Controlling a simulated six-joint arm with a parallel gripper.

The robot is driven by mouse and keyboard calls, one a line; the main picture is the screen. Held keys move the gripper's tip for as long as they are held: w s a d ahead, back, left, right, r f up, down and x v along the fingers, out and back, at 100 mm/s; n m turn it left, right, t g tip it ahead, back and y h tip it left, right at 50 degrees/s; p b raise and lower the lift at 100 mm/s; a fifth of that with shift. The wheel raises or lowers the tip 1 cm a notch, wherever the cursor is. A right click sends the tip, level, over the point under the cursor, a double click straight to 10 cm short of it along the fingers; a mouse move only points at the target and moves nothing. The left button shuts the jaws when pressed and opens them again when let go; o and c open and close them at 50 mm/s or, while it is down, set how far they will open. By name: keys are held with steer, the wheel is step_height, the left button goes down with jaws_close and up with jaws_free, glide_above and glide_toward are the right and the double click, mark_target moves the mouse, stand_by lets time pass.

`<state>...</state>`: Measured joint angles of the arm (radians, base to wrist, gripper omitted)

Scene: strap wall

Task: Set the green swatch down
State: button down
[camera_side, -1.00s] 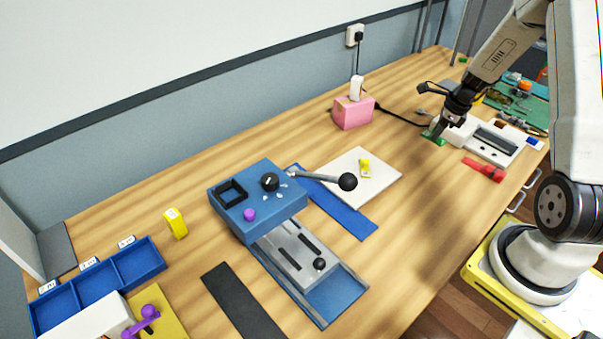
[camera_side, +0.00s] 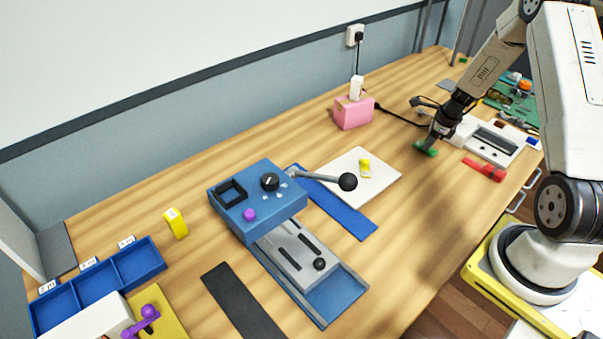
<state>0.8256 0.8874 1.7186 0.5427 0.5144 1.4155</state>
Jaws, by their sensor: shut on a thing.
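The green swatch (camera_side: 425,150) is at the far right of the table, left of a white device. My gripper (camera_side: 428,144) is above it, pointing down, and is shut on the swatch. The gripper covers part of the swatch. I cannot tell whether the swatch touches the wood or hangs just above it.
The white device (camera_side: 491,141) stands right of my gripper, with a red piece (camera_side: 484,169) before it. A pink box (camera_side: 353,112) and a white board (camera_side: 361,178) lie to the left. A blue machine (camera_side: 257,199) has a lever (camera_side: 322,178). Bare wood lies between board and gripper.

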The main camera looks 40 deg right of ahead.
mark_target(437, 151)
steer(key=shift+f, duration=0.2)
steer(key=c, duration=0.5)
jaws_free()
steer(key=shift+v, duration=6.1)
